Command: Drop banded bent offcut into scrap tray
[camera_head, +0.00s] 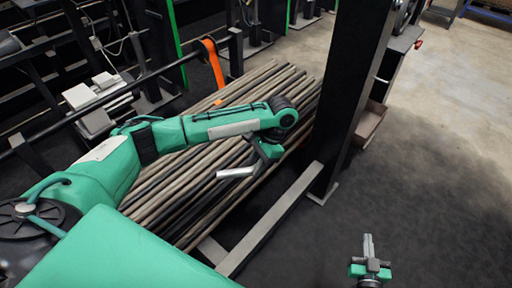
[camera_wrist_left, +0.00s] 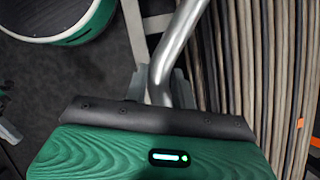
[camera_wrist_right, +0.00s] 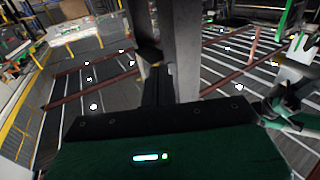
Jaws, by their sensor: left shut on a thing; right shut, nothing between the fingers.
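The bent offcut is a silver tube (camera_wrist_left: 178,40), with a clear bend in the left wrist view. My left gripper (camera_wrist_left: 160,88) is shut on it. In the head view a pale end of the offcut (camera_head: 236,173) sticks out to the left of my left gripper (camera_head: 254,158), above the long bars. No band on the offcut can be made out. My right gripper (camera_head: 370,246) is shut and empty at the bottom right, over dark floor; its closed fingers (camera_wrist_right: 158,88) show in the right wrist view. A brown open bin (camera_head: 371,122) behind the dark post may be the scrap tray.
A stack of long bars (camera_head: 165,185) lies under my left arm, with an orange strap (camera_head: 212,62) at its far end. A thick dark post (camera_head: 350,90) and a grey floor beam (camera_head: 270,222) stand right of the stack.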

